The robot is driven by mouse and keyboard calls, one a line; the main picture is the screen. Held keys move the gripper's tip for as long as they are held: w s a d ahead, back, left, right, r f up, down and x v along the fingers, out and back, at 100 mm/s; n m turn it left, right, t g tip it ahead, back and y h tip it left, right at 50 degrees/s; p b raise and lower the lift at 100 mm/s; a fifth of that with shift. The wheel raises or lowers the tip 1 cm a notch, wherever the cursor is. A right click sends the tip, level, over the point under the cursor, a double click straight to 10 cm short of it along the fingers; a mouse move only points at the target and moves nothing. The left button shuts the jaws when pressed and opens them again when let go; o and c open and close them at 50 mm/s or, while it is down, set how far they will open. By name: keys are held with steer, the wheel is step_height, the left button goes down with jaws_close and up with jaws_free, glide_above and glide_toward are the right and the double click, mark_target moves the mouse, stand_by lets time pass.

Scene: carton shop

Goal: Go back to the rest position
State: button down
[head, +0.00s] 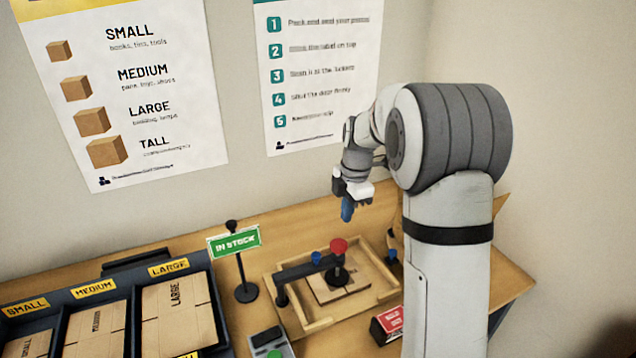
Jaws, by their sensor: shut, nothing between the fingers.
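My gripper (347,209) hangs from my arm in the air, above the back of the wooden table (512,277). Its blue fingers point down and look closed together, with nothing held. The gripper is above and apart from a black press-like device with a red knob (339,246). That device stands over a flat brown carton (322,290) in a wooden tray (312,327). My arm hides part of the table's right side.
A dark rack (214,290) with flat cartons marked small, medium and large is at the lower left. A green "IN STOCK" sign (233,241) stands beside it. A red-and-black box (388,322) and a grey device with a green button (272,345) are in front. Wall posters hang behind.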

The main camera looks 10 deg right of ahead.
steer(key=s+r+m+t, duration=0.1)
steer(key=s+r+m, duration=0.2)
steer(key=s+m, duration=0.7)
steer(key=s+r+m+t+h, duration=0.1)
steer(key=s+r+m, duration=0.2)
steer(key=s+m, duration=0.8)
steer(key=s, duration=0.7)
steer(key=shift+s+a+t, duration=0.3)
steer(key=shift+a+t, duration=0.1)
